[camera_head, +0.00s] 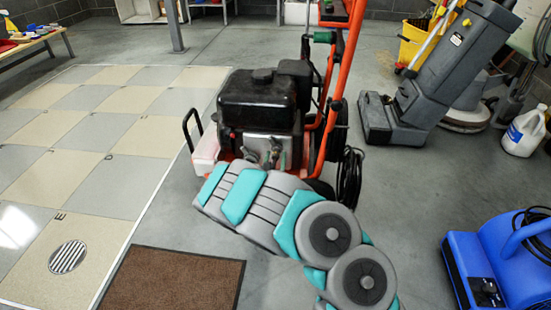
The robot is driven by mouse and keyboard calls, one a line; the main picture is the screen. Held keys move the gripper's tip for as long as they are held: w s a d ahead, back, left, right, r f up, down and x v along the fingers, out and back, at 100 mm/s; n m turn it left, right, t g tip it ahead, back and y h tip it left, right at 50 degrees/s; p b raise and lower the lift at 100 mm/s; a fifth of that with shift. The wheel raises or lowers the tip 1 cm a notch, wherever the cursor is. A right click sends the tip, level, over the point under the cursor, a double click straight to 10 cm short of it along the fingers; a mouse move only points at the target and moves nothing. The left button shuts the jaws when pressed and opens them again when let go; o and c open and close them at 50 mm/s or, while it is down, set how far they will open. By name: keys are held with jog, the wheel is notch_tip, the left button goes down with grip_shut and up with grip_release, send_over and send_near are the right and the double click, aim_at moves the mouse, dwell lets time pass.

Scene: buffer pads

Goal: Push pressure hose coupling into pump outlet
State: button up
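The pressure washer (262,105) stands in the middle of the view, with a black engine on an orange frame. Its pump (262,150) is the grey metal part low on the front, partly behind my arm. My grey and teal arm reaches from the bottom right up to the pump area. My gripper is hidden behind the arm's own links, so its fingers cannot be seen. The hose coupling and the pump outlet cannot be made out. A black hose (349,178) hangs coiled at the right side of the washer.
A brown mat (172,280) lies at the front left, beside tiled flooring with a round drain (68,257). A blue blower (505,265) stands at the right. A floor scrubber (440,85), a yellow bucket (415,42) and a white jug (524,132) stand behind it. Grey floor between is clear.

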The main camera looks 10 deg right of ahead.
jog(key=shift+o, duration=0.5)
jog(key=shift+s+a, duration=0.15)
jog(key=shift+s, duration=0.05)
jog(key=p+v, duration=0.1)
jog(key=v, duration=0.6)
jog(key=shift+s+p, duration=0.15)
jog(key=shift+p, duration=0.2)
